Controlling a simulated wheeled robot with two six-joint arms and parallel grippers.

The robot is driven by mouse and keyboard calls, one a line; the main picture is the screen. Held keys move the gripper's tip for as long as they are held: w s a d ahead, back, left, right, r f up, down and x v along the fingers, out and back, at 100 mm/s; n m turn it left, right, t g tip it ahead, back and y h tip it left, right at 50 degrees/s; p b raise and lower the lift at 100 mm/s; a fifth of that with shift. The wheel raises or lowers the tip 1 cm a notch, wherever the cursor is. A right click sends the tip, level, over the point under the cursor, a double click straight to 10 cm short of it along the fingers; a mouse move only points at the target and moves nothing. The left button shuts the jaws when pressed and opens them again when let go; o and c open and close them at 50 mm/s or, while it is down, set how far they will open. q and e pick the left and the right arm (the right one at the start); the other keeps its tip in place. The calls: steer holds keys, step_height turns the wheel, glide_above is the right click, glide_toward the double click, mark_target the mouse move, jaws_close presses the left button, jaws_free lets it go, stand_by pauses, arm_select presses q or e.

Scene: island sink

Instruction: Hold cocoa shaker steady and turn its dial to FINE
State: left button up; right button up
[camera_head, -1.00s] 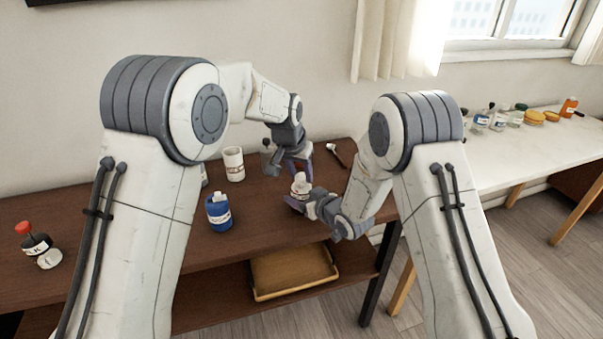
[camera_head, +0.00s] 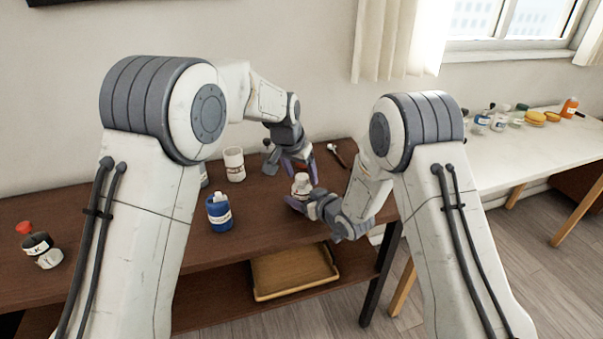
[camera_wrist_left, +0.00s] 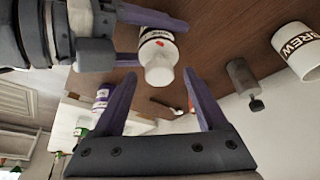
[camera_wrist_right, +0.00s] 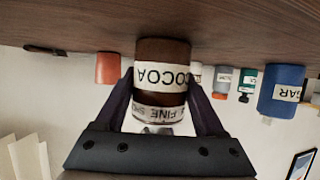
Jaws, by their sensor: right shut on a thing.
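The cocoa shaker (camera_head: 301,187) stands on the brown table. In the right wrist view the shaker (camera_wrist_right: 161,55) is brown with a white COCOA label; a pale ring by its top reads FINE near the middle, other letters beside it. My right gripper (camera_head: 296,199) is shut on the shaker's body from the side; its fingers flank it in the right wrist view (camera_wrist_right: 161,92). My left gripper (camera_head: 300,172) is above the shaker, fingers spread. In the left wrist view the white top (camera_wrist_left: 160,69) lies between the left fingertips (camera_wrist_left: 160,75), with gaps.
A white mug (camera_head: 234,164) and a blue SUGAR jar (camera_head: 219,213) stand left of the shaker. A dark-handled utensil (camera_head: 337,154) lies behind it. A red-capped bottle (camera_head: 35,240) is far left. A wooden tray (camera_head: 292,273) sits on the lower shelf.

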arm_select(q)
steer(key=v, duration=1.2)
steer(key=shift+a, duration=0.1)
